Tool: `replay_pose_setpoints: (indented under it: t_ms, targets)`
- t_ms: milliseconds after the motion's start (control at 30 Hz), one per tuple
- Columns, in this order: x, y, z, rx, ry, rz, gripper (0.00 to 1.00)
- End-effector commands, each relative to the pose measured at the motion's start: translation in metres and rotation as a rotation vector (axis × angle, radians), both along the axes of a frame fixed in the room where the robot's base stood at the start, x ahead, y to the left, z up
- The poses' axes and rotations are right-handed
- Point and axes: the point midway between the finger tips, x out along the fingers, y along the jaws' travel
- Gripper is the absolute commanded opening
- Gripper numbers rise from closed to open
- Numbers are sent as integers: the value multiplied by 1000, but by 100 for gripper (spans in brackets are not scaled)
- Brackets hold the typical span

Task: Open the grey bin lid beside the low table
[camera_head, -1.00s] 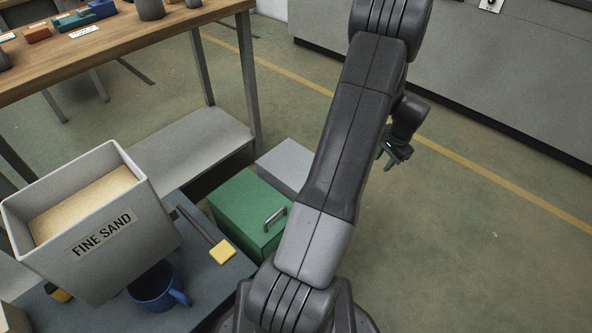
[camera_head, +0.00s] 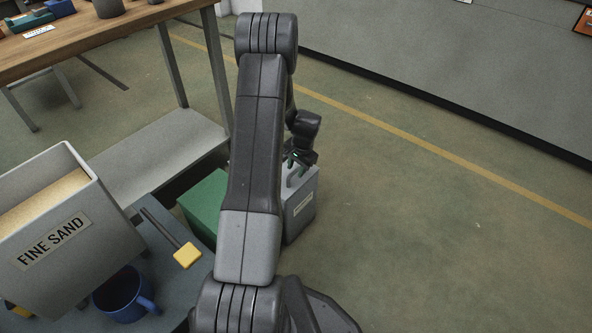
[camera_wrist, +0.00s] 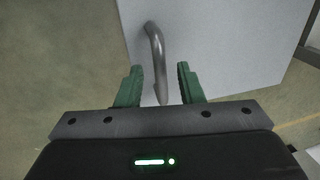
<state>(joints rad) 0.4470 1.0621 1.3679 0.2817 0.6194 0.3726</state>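The grey bin (camera_head: 302,205) stands on the floor at the middle of the head view, partly hidden behind my arm. Its lid (camera_wrist: 230,45) looks closed and fills much of the wrist view. A curved metal handle (camera_wrist: 154,48) stands out from the lid; it also shows in the head view (camera_head: 295,178). My gripper (camera_wrist: 160,82) is open, with one green finger on each side of the handle's near end and gaps on both sides. In the head view my gripper (camera_head: 297,160) is at the top of the bin.
A green bin (camera_head: 203,203) stands left of the grey one. The low table (camera_head: 165,250) holds a box of fine sand (camera_head: 95,235), a blue mug (camera_head: 122,297) and a yellow-ended tool (camera_head: 187,256). A wooden table (camera_head: 100,40) is behind. Floor at right is clear.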

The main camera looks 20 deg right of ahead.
Motion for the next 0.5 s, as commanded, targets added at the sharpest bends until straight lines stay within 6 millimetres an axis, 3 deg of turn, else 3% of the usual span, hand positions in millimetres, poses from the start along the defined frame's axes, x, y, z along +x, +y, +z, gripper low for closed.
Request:
replay_pose_setpoints:
  t_ms: [300, 500]
  targets:
    - [1, 0, -3, 0, 0, 0, 34]
    - [1, 1, -3, 0, 0, 0, 0]
